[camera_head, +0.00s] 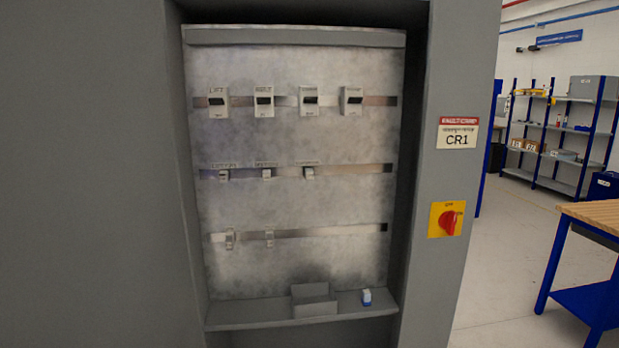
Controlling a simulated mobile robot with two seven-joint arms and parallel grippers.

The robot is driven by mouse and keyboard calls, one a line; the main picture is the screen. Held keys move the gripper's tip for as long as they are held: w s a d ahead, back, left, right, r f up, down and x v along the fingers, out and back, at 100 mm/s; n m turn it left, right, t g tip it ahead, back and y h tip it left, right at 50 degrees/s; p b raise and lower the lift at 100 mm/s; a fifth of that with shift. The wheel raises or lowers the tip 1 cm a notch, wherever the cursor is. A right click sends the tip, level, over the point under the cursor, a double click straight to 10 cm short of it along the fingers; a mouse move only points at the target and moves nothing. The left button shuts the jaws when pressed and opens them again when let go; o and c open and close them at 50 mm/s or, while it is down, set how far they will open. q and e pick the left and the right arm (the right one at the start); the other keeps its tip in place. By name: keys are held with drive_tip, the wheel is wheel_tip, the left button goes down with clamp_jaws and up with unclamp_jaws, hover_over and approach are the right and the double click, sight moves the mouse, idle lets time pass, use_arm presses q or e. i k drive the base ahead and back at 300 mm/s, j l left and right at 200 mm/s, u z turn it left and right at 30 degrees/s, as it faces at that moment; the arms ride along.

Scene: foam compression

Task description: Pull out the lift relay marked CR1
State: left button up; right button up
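An open grey cabinet shows a metal back panel (300,145) with three horizontal rails. On the top rail, the leftmost white module with a dark window (218,103) sits under a label that seems to read LIFT. Several similar modules stand to its right. The middle rail holds three small pale modules, the left one (223,175) under a label too small to read. The bottom rail carries two small pale clips (229,239). CR1 is legible on a red-and-white sign (458,133) on the right cabinet post; I cannot read CR1 on any module. Neither gripper is in view.
A ledge (250,312) at the cabinet bottom holds a small grey open box (313,300) and a small blue-and-white item (367,297). A red rotary switch on yellow (447,220) protrudes from the right post. A workbench (598,214) and shelves stand right, with clear floor between.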

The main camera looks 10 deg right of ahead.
sight(223, 175)
drive_tip(key=i+l, duration=1.15)
drive_tip(key=u, duration=1)
